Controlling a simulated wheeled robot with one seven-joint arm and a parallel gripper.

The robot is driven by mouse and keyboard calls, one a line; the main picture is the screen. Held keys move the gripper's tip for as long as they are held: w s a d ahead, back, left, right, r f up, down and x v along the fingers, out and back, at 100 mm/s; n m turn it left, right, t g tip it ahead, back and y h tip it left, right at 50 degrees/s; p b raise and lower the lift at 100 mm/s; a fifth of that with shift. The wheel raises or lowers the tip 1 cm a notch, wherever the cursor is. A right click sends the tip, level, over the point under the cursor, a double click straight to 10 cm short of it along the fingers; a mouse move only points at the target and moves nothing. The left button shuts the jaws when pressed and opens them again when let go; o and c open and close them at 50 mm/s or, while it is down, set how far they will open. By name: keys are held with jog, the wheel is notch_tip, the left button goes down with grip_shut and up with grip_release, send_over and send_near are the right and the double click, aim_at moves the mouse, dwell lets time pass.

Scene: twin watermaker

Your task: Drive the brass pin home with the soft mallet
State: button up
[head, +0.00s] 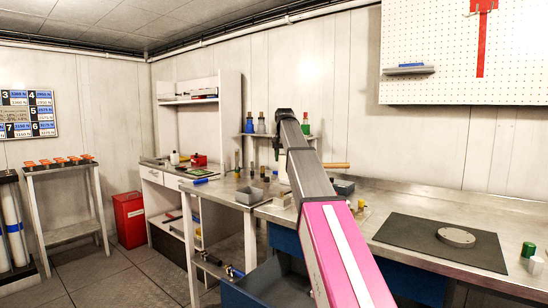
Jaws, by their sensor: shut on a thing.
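A pale wooden handle (336,165), apparently the soft mallet's, sticks out level to the right from behind my arm, above the bench. A whitish piece (282,167) shows left of my arm at the same height; I cannot tell whether it is the mallet head. My own arm stretches across the middle and covers my gripper, so its jaws and hold do not show. A small yellow, brass-like piece (361,205) stands on the bench just right of my arm; I cannot tell whether it is the brass pin.
The right steel bench carries a dark mat (415,243) with a round grey disc (456,237). A green-topped item (528,250) and a white one (536,266) stand at its right end. A grey bin (249,195) and small parts crowd the left bench. Floor is free at left.

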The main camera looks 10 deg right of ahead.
aim_at(283, 176)
jog(key=shift+w+a, duration=0.35)
jog(key=shift+w, duration=0.05)
jog(key=shift+f, duration=3.15)
jog(key=shift+s+f, duration=0.1)
jog(key=shift+f, duration=1.2)
jog(key=shift+r, duration=3.6)
